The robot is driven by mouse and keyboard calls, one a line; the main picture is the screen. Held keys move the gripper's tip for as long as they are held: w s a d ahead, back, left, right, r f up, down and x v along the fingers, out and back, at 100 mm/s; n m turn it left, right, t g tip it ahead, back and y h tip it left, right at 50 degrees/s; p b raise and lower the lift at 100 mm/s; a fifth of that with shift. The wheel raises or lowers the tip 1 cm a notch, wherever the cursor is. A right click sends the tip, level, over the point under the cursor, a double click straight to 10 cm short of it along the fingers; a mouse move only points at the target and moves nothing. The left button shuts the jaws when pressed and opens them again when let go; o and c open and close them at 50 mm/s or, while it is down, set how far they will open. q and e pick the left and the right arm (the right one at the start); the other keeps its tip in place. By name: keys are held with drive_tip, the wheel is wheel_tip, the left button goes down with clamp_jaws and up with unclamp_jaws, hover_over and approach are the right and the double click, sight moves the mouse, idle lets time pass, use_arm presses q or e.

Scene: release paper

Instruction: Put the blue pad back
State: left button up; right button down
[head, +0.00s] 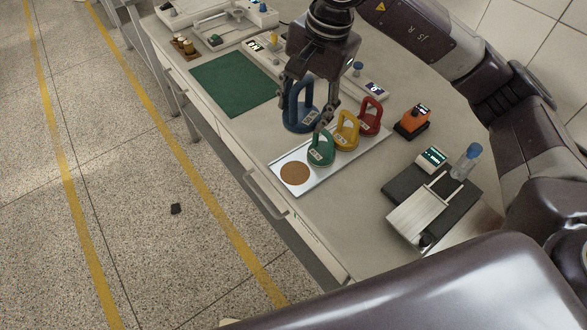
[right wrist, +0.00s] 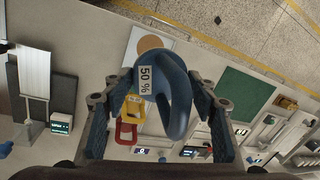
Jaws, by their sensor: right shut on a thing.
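My right gripper (head: 311,99) is shut on the blue pad (head: 296,106), a ring-handled piece with a white label. In the right wrist view the blue pad (right wrist: 172,95) sits between the fingers, its label reading 50 %. It is beside the white tray (head: 325,177), toward the green mat; its exact height above the table is unclear. The tray holds a green pad (head: 321,150), a yellow pad (head: 346,132) and a red pad (head: 370,117) in a row. At the tray's near-left end is an empty brown round spot (head: 295,173). My left gripper is out of view.
A green mat (head: 233,83) lies left of the tray. An orange device (head: 412,122) stands right of it, and a dark board with a metal plate (head: 424,210) lies nearer. Instruments (head: 365,86) stand behind. The table's front edge runs close to the tray.

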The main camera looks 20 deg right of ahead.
drive_tip(key=m, duration=0.2)
drive_tip(key=shift+w+a+r+m, duration=0.3)
drive_tip(key=shift+w+a+r, duration=0.05)
drive_tip(key=shift+a+r, duration=0.05)
drive_tip(key=shift+w+m+h, duration=0.15)
drive_tip(key=shift+m+h, duration=0.15)
drive_tip(key=shift+m, duration=0.1)
drive_tip(key=shift+w+f, duration=0.15)
drive_tip(key=shift+f, duration=0.05)
wheel_tip(320, 180, down, 15)
drive_tip(key=p, duration=0.3)
drive_tip(key=shift+r, duration=0.2)
drive_tip(key=shift+w+f+p, duration=0.1)
drive_tip(key=shift+f+p, duration=0.6)
drive_tip(key=shift+f, duration=1.8)
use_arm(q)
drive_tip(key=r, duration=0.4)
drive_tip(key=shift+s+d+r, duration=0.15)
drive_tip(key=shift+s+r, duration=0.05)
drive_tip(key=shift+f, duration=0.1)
use_arm(e)
drive_tip(key=c, duration=0.8)
unclamp_jaws()
drive_tip(key=shift+f, duration=0.15)
